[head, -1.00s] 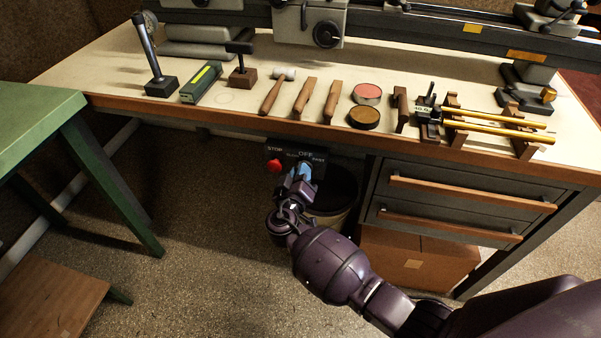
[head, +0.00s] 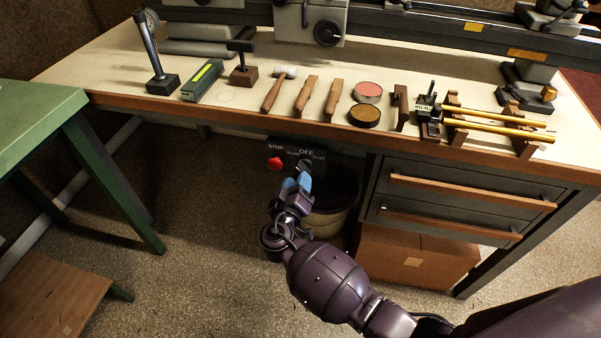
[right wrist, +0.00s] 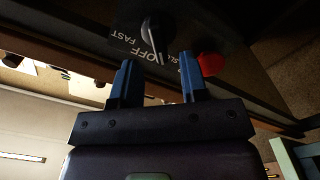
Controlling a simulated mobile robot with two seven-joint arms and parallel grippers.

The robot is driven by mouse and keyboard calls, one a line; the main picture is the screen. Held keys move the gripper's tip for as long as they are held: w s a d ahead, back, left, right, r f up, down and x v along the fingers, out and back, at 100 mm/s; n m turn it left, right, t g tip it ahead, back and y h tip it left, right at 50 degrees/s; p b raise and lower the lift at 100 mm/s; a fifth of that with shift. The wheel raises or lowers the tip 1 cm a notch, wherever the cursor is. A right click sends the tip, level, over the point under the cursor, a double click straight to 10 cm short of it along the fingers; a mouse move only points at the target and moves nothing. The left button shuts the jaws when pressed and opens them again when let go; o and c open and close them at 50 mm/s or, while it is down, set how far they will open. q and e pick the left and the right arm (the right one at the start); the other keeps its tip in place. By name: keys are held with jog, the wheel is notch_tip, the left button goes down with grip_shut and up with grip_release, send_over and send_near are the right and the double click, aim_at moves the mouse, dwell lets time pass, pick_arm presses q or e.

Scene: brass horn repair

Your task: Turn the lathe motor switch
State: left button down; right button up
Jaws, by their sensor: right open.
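The lathe motor switch is a dark rotary knob (right wrist: 157,30) with a pale edge on a black panel under the bench's front edge. In the right wrist view the labels FAST, OFF and SLOW lie around it. The pale edge runs beside OFF, on the SLOW side; the exact setting is hard to tell. In the head view the knob (head: 305,167) is partly hidden behind my gripper. My right gripper (head: 298,183) is open and empty, just in front of the knob and apart from it. Its two blue fingers (right wrist: 155,80) point at the panel. My left gripper is out of view.
A red stop button (head: 275,163) sits beside the knob; it also shows in the right wrist view (right wrist: 211,64). A bin (head: 330,222) stands below, with drawers (head: 455,205) to the right. Tools line the bench top. A green table (head: 40,125) stands left.

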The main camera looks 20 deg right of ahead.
jog(key=v, duration=0.6)
jog(key=shift+s+a, duration=0.2)
dwell(0.4)
pick_arm(q)
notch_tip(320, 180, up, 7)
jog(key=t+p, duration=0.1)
jog(key=p, duration=0.7)
pick_arm(e)
jog(key=s+d+g+y, duration=0.1)
jog(key=s+d+y, duration=0.2)
jog(key=s, duration=0.6)
jog(key=s+d+g+y, duration=0.1)
jog(key=s+d+y, duration=0.2)
jog(key=s+d, duration=0.3)
jog(key=s+d+r+g+y, duration=0.1)
jog(key=s+d+y, duration=0.3)
jog(key=s, duration=1)
jog(key=shift+d+g, duration=0.4)
jog(key=shift+g, duration=0.1)
